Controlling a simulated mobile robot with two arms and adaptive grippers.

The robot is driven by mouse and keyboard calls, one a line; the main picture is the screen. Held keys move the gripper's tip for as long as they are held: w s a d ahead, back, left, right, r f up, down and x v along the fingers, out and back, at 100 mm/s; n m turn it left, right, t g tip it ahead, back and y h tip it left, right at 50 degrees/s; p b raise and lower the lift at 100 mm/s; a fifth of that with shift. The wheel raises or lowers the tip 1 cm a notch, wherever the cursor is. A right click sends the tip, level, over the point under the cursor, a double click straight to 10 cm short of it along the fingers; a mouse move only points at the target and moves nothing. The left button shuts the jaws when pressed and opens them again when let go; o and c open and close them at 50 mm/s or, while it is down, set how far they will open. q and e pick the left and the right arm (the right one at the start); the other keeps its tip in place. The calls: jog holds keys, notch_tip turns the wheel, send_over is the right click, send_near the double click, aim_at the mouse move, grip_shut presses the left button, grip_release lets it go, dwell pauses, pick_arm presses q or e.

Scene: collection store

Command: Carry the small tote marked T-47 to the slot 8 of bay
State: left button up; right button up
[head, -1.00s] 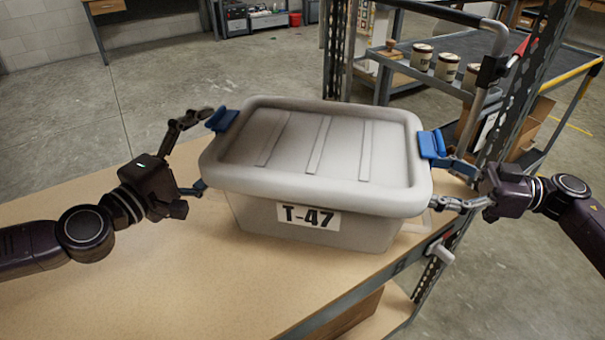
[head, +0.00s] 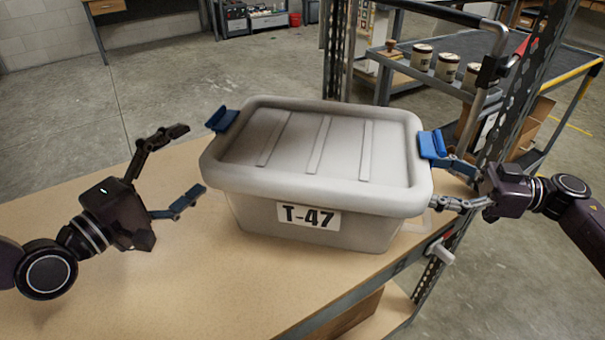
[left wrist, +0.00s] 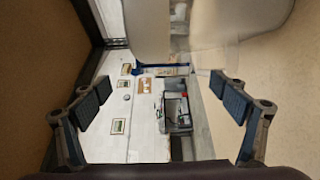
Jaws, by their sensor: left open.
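The small grey tote (head: 300,215), marked T-47 on its front, stands upright with its ribbed lid on. It has a blue clip (head: 222,119) at its left end and another blue clip (head: 431,144) at its right end. My left gripper (head: 193,160) is open and empty, left of the tote and apart from it. In the left wrist view its two fingers (left wrist: 160,88) are wide apart with nothing between them. My right gripper (head: 440,185) is at the tote's right end, its fingertips close to the rim and partly hidden. Whether it grips is unclear. No slot 8 shows.
The tote rests on a tan worktop (head: 130,275), whose right edge runs close to it. A perforated metal upright (head: 508,105) stands at the right. Behind is a trolley (head: 400,68) carrying several tins. The worktop's left part is clear.

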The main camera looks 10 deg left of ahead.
jog(key=shift+d, duration=0.15)
pick_arm(q)
jog(key=v, duration=0.3)
pick_arm(e)
jog(key=d, duration=1.2)
jog(key=shift+s, duration=0.15)
pick_arm(q)
jog(key=shift+c, duration=0.3)
pick_arm(e)
jog(key=shift+a, duration=0.1)
pick_arm(q)
jog(key=c, duration=0.8)
